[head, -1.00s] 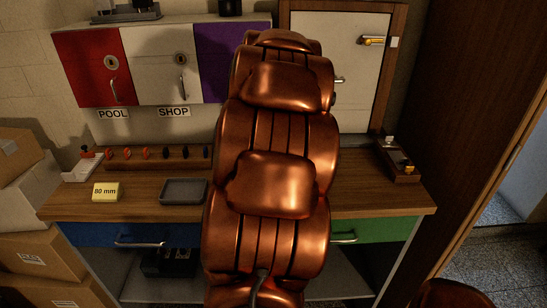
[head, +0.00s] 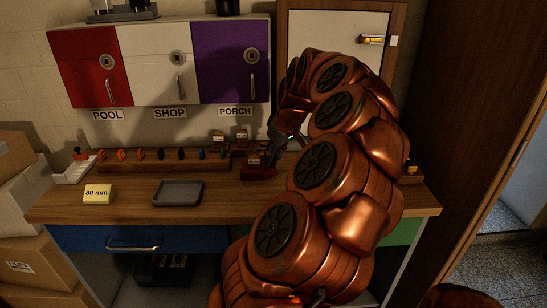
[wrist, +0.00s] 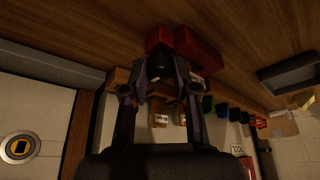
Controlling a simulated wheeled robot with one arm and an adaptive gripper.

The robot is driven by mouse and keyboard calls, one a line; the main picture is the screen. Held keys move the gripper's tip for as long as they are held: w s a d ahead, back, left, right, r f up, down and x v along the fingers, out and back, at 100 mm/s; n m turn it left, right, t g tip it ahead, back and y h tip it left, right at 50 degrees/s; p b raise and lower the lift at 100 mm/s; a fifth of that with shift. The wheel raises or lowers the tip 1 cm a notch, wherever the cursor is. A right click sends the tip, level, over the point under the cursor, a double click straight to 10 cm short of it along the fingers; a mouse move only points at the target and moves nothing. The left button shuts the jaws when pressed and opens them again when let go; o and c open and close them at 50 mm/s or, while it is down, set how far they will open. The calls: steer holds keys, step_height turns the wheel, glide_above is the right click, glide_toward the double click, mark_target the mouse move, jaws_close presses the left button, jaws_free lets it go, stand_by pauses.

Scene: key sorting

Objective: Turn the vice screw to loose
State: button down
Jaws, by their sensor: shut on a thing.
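The red vice (head: 258,173) sits on the workbench, at the right end of the wooden key rack. It also shows in the wrist view (wrist: 198,50), where the bench top is at the top of the picture. My gripper (head: 272,150) reaches down to the vice from the right. In the wrist view my gripper's two dark fingers (wrist: 155,82) are shut on the vice screw, just in front of the red body. The screw is mostly hidden between the fingers, and its turn position cannot be told.
The wooden rack (head: 165,162) with several coloured keys stands left of the vice. A grey tray (head: 178,193) and a yellow "80 mm" block (head: 98,194) lie in front. Red, white and purple cabinets (head: 232,62) hang above. The bench front is clear between tray and arm.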

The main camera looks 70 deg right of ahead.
steer(key=shift+r+n, duration=0.1)
steer(key=shift+n, duration=0.3)
steer(key=c, duration=0.9)
jaws_free()
steer(key=v, duration=1.2)
steer(key=shift+d, duration=0.15)
